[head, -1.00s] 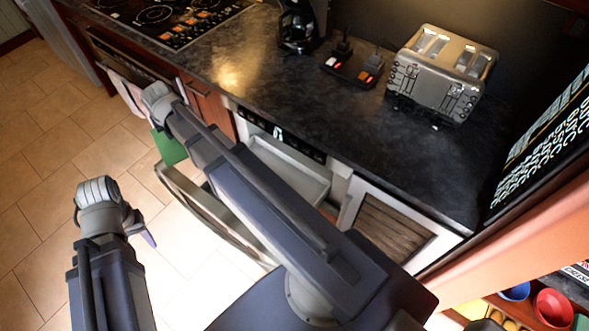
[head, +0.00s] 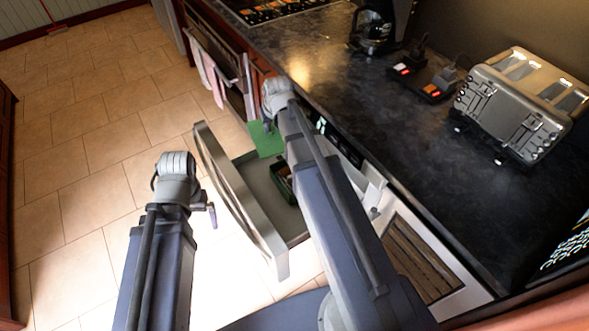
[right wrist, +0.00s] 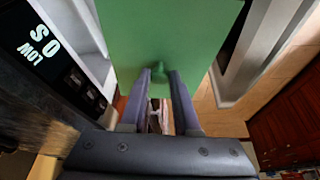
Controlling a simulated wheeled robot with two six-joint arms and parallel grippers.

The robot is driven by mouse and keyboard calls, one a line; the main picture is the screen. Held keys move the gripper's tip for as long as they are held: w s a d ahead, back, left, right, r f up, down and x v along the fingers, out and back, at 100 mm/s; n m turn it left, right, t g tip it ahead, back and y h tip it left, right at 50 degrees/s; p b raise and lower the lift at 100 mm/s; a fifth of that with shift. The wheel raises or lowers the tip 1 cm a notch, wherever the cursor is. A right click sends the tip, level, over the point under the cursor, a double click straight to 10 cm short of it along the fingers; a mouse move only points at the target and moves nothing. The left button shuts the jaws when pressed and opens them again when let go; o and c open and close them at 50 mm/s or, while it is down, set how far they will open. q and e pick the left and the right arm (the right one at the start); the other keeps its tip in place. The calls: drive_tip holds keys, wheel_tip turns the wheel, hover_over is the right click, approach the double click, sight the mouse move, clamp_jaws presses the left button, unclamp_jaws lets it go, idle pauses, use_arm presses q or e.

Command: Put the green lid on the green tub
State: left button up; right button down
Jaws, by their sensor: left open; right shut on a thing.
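The green lid (head: 265,139) is a flat green panel held by my right gripper (head: 269,122). In the right wrist view, the lid (right wrist: 172,35) fills the upper middle, and the right gripper (right wrist: 160,76) is shut on its small knob. The lid is raised over the far end of the open drawer, not seated on anything that I can see. The green tub (head: 283,184) is inside the drawer, partly hidden behind my right arm; its dark inside shows. My left gripper (head: 212,206) is open and empty, in front of the drawer at its left.
The open microwave drawer (head: 236,196) has a thick front panel between my two arms. The dark counter (head: 345,110) carries a toaster (head: 522,103), a coffee maker (head: 375,28) and a small switch box (head: 425,82).

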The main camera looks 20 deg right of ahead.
drive_tip(key=s+d+f+n+b, duration=0.1)
drive_tip(key=d+f+b, duration=0.2)
drive_tip(key=f+b, duration=0.3)
drive_tip(key=s+d+f+n+b, duration=0.1)
drive_tip(key=d+f+b, duration=0.2)
drive_tip(key=f+b, duration=0.4)
wheel_tip(320, 180, down, 2)
drive_tip(key=shift+s+f+y, duration=0.2)
drive_tip(key=shift+s+y, duration=0.05)
drive_tip(key=shift+y, duration=0.15)
drive_tip(key=shift+d, duration=0.1)
wheel_tip(320, 180, down, 6)
drive_tip(key=b, duration=0.6)
drive_tip(key=shift+f+b, duration=0.35)
drive_tip(key=shift+b, duration=0.05)
idle(0.9)
drive_tip(key=shift+c, duration=0.4)
unclamp_jaws()
idle(0.4)
drive_tip(key=shift+r, duration=0.1)
